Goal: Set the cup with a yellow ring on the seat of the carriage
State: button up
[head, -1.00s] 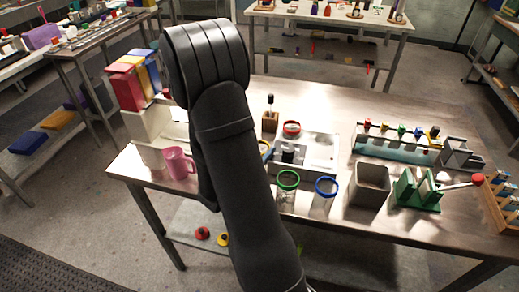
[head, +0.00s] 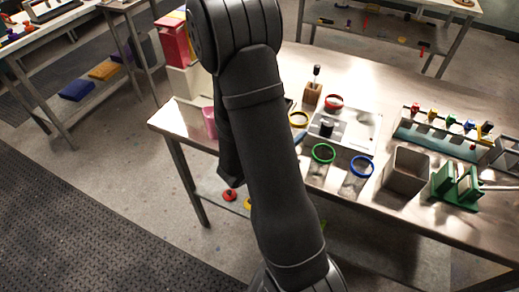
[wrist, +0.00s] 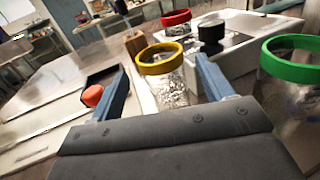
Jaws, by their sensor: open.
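The cup with a yellow ring (wrist: 160,62) is clear glass with pale grainy contents. It stands upright in the wrist view, and its ring (head: 299,119) shows beside my arm in the head view. My gripper (wrist: 159,72) is open, its two blue fingers pointing toward the cup, one to each side of it in the picture. I cannot tell whether the cup is between the fingertips or beyond them.
A green-ringed cup (wrist: 292,75) stands close on the right; a blue-ringed cup (head: 357,177) is beyond it. A red-ringed cup (wrist: 176,22) and a pale plate with a black knob (wrist: 211,36) are behind. A wooden block (wrist: 134,42) stands behind left. A square bin (head: 405,170) stands right.

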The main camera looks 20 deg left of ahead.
jog(key=shift+o, duration=0.5)
jog(key=v, duration=1.2)
jog(key=shift+s+a, duration=0.15)
